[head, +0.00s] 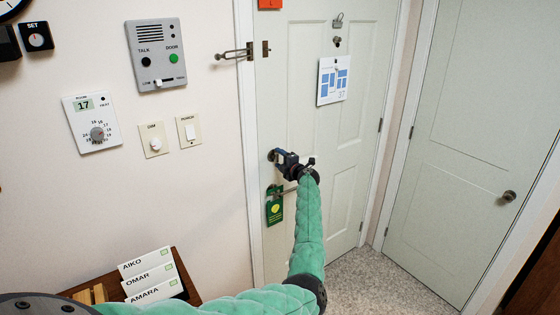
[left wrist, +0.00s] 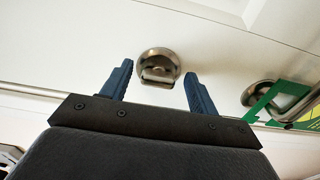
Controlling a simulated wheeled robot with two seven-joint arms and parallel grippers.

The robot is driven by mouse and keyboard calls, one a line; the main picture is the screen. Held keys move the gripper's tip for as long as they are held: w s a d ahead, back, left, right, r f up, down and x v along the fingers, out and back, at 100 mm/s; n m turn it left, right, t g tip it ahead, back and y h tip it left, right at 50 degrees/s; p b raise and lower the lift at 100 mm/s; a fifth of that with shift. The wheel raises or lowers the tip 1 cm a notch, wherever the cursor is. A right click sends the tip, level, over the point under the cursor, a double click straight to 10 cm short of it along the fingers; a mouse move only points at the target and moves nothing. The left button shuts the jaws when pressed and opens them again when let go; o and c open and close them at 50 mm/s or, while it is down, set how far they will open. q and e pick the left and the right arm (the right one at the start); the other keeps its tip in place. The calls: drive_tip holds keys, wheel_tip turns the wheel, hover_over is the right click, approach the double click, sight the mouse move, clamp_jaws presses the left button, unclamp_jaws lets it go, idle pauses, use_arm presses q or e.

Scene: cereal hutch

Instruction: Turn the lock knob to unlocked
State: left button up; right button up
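The round metal lock knob (left wrist: 158,66) is on the pale door (head: 300,100), above the lever handle. In the left wrist view its thumb-turn lies between my left gripper's two blue fingers, with a visible gap on each side. My left gripper (head: 281,157) is open and in front of the lock in the head view, where it hides most of the knob. I cannot tell how far the fingertips are from the door. My right gripper is not in view.
A lever handle (left wrist: 262,92) with a green hanger (head: 274,206) is just below the lock. A swing-bar latch (head: 236,53) is higher on the frame. An intercom (head: 156,54) and thermostat (head: 93,123) are on the left wall. Name cards (head: 150,274) stand at the lower left.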

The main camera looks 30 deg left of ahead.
use_arm(q)
drive_tip(key=shift+s, duration=0.1)
drive_tip(key=b+v, duration=0.3)
drive_tip(key=v, duration=0.4)
drive_tip(key=shift+d, duration=0.4)
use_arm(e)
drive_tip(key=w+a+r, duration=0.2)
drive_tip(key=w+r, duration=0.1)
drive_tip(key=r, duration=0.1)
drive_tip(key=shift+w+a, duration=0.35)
use_arm(q)
drive_tip(key=shift+s, duration=0.1)
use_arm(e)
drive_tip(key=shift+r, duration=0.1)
